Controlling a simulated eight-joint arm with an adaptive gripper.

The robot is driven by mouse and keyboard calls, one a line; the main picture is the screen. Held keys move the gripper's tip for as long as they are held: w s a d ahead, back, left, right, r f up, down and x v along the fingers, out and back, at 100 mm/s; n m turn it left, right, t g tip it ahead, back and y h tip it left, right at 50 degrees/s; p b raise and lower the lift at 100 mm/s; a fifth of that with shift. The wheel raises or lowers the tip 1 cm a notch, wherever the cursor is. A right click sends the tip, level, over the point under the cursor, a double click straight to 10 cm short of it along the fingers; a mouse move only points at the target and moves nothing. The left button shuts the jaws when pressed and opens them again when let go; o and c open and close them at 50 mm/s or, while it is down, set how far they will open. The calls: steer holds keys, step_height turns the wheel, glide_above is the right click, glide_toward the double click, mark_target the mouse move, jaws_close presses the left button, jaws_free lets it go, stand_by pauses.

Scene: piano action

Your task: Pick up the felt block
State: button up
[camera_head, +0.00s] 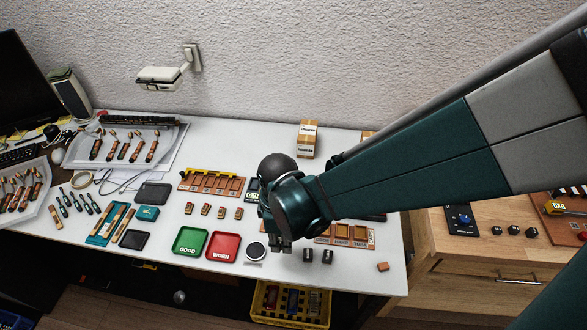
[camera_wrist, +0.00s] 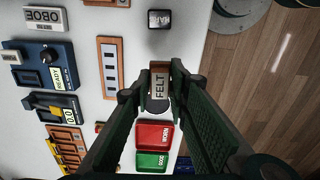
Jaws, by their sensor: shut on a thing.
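The felt block (camera_wrist: 161,84), a small brown-sided block with a pale top label reading FELT, sits between my fingertips in the wrist view. My gripper (camera_wrist: 160,93) is shut on it, one dark finger on each side. In the head view my gripper (camera_head: 282,246) points down over the front part of the white table, just right of a round dark pad (camera_head: 255,251). The block is not clear in the head view, hidden by the gripper. I cannot tell whether it touches the table.
A red WORN tray (camera_head: 222,247) and a green GOOD tray (camera_head: 189,242) lie left of my gripper. Two small dark blocks (camera_head: 308,255) (camera_head: 327,256) stand close on its right. An orange-brown block (camera_head: 383,267) lies farther right, near the table's front edge.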

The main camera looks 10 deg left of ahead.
steer(key=shift+r+p, duration=0.35)
steer(key=shift+r, duration=1.1)
